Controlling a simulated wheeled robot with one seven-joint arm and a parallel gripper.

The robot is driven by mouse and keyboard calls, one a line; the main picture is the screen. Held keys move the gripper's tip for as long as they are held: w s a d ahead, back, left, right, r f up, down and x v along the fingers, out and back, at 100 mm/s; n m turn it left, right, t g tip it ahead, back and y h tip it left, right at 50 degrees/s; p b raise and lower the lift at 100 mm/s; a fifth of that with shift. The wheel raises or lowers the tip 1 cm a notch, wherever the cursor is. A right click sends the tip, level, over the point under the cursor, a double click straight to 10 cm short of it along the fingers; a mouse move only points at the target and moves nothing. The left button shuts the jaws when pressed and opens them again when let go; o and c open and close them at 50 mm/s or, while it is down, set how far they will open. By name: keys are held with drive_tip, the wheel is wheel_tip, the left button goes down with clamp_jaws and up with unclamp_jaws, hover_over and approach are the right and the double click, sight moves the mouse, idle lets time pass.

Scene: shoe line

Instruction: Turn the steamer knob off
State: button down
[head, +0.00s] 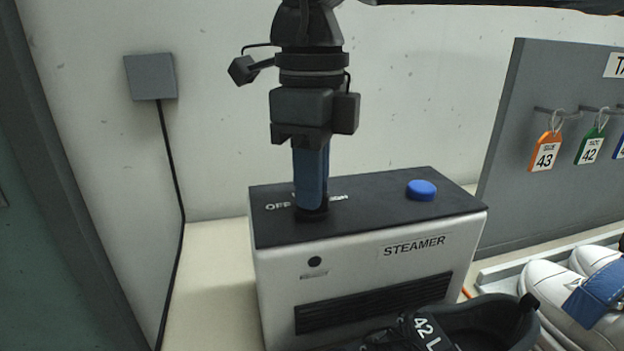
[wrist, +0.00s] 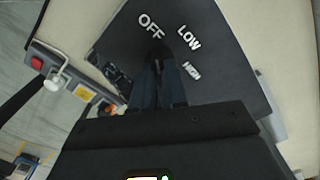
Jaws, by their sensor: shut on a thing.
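The steamer (head: 360,260) is a pale box with a black top and a "STEAMER" label. Its dark round knob (head: 312,215) sits on the left part of the top, mostly hidden under my gripper (head: 311,200). My gripper points straight down, and its blue fingers are shut on the knob. In the wrist view my gripper (wrist: 158,80) reaches to the black top, where the OFF label (wrist: 150,26), LOW label (wrist: 189,38) and HIGH label (wrist: 192,71) show. Which label the knob points at is hard to tell.
A blue button (head: 421,190) is on the steamer top, right of the knob. A black shoe (head: 480,322) marked "42 L" stands in front, white shoes (head: 555,290) at right. A grey board (head: 520,140) holds hanging size tags. A cable runs down the wall at left.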

drive_tip(key=shift+n, duration=0.4)
drive_tip(key=c, duration=1.2)
unclamp_jaws()
drive_tip(key=shift+o, duration=0.2)
drive_tip(key=shift+r, duration=3.9)
